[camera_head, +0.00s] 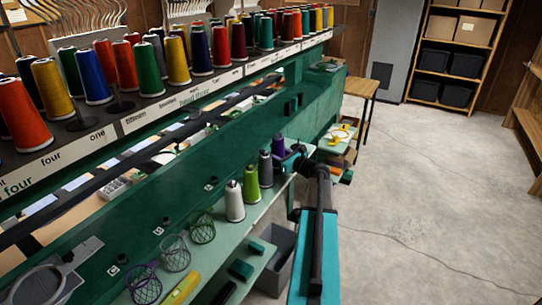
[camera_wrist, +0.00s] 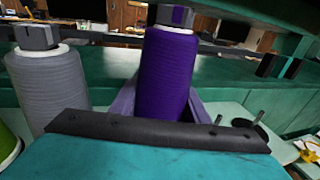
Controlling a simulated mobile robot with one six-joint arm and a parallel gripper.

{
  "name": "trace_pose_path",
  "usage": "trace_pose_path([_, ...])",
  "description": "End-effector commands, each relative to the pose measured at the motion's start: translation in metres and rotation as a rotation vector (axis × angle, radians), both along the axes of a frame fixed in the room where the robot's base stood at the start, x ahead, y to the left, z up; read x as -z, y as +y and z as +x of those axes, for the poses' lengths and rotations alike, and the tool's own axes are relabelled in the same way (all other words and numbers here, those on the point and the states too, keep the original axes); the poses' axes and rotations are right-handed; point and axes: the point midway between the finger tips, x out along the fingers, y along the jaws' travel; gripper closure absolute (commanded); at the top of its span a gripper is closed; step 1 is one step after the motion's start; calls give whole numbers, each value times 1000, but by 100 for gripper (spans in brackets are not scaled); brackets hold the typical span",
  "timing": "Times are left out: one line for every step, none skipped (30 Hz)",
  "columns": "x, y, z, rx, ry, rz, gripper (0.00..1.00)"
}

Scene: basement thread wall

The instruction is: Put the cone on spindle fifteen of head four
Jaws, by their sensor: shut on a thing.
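A purple cone (camera_head: 277,146) is in my gripper (camera_head: 292,160), at the far end of the row of cones on the green shelf in the head view. In the wrist view the purple cone (camera_wrist: 167,75) stands upright between my two fingers, which close around its lower part. I cannot tell whether its base touches the shelf. Near that label a dark spindle base (camera_head: 118,103) shows without a cone. The small lettering is partly hard to read.
A grey cone (camera_head: 265,168) stands close beside the purple one; a green cone (camera_head: 250,184) and a white cone (camera_head: 234,201) follow. Several coloured cones fill the upper rail. The concrete floor (camera_head: 430,190) at right is clear.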

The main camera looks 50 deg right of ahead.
Motion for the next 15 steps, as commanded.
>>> trace_pose_path([5,-1,0,0,1,3,84])
trace_pose_path([8,-1,0,0,1,3,84])
trace_pose_path([11,-1,0,0,1,2,84])
trace_pose_path([13,-1,0,0,0,1,84])
trace_pose_path([16,-1,0,0,0,2,84])
trace_pose_path([18,-1,0,0,0,2,84])
trace_pose_path([20,-1,0,1,0,2,84])
trace_pose_path([20,-1,0,1,0,2,84])
trace_pose_path([21,-1,0,1,0,1,84])
trace_pose_path([21,-1,0,1,-1,1,84])
trace_pose_path([22,-1,0,1,-1,1,84])
trace_pose_path([21,-1,-1,1,-1,0,84])
trace_pose_path([21,-1,-1,1,-1,0,84])
trace_pose_path([21,-1,-1,1,-1,0,84])
trace_pose_path([21,-1,-1,1,-1,0,84])
